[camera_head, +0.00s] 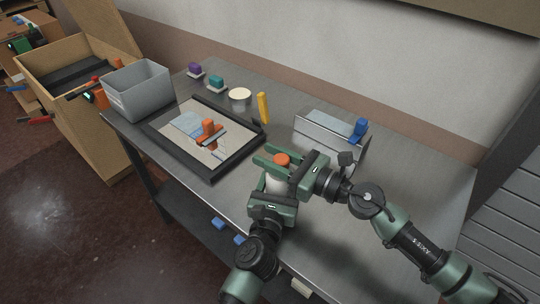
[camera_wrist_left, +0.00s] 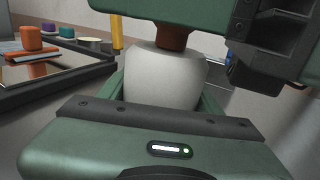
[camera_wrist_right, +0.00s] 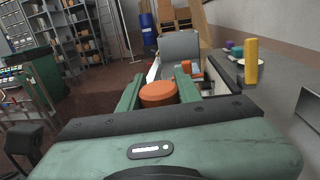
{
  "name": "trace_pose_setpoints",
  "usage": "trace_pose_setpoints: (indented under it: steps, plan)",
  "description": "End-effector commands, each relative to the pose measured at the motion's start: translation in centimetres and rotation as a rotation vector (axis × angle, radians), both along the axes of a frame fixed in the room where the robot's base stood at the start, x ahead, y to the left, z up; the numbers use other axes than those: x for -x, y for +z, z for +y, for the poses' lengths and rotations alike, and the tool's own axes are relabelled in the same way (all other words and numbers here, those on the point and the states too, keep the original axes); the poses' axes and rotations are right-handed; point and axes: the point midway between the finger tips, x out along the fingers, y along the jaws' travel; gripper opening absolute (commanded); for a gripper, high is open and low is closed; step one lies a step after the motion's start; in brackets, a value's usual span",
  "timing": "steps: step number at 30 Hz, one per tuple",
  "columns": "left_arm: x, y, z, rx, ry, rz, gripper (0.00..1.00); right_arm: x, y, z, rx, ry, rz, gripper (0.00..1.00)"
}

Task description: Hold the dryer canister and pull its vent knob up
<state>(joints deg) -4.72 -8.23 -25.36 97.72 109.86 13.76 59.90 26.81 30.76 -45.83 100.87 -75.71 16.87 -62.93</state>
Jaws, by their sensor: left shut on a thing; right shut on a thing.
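The dryer canister (camera_head: 274,183) is a pale, rounded body near the front of the metal table. My left gripper (camera_head: 273,190) is shut around its sides; the body (camera_wrist_left: 165,80) fills the middle of the left wrist view. The orange vent knob (camera_head: 282,159) is on top of it. My right gripper (camera_head: 285,164) is shut on the knob, which shows between its fingers in the right wrist view (camera_wrist_right: 158,93). A reddish-brown part of the knob (camera_wrist_left: 173,38) shows between the white body and my right gripper. The canister's underside is hidden.
A black-framed tray (camera_head: 237,164) with an orange-handled tool (camera_head: 209,130) lies left of the grippers. A grey bin (camera_head: 140,93) stands at the table's left end. A yellow stick (camera_head: 263,108) and a metal stand (camera_head: 325,130) with a blue piece (camera_head: 358,130) are behind. The table's right side is clear.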

Motion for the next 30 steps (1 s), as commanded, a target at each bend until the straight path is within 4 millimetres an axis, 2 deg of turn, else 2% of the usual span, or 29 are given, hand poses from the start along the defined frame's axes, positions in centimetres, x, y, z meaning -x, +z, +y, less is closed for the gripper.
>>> trace_pose_setpoints:
  steps: [5, 12, 20, 21, 22, 23, 30]
  plan:
    - [0.0, 0.0, 0.1, 0.001, 0.002, 0.0, 0.0, -0.2, 0.2, -0.1, 0.001, -0.004, -0.003, 0.0]
    - [0.0, -0.1, 0.1, -0.001, 0.003, 0.002, 0.0, -0.2, 2.2, -0.1, -0.001, -0.004, -0.005, 0.0]
    - [0.0, -0.2, 0.2, -0.003, 0.004, 0.004, 0.0, -0.2, 2.4, -0.1, -0.004, -0.004, -0.005, 0.0]
    - [0.0, -0.2, 0.2, -0.003, 0.004, 0.004, 0.0, -0.2, 2.4, -0.1, -0.005, -0.004, -0.006, 0.45]
    - [0.0, -0.2, 0.2, -0.003, 0.004, 0.004, 0.0, -0.2, 2.4, -0.1, -0.005, -0.004, -0.006, 0.53]
    - [0.0, -0.2, 0.2, -0.003, 0.004, 0.004, 0.0, -0.2, 2.4, -0.1, -0.004, -0.004, -0.005, 0.56]
    - [0.0, -0.2, 0.1, -0.002, 0.002, 0.004, 0.0, -0.1, 2.1, 0.0, -0.001, -0.002, -0.002, 0.56]
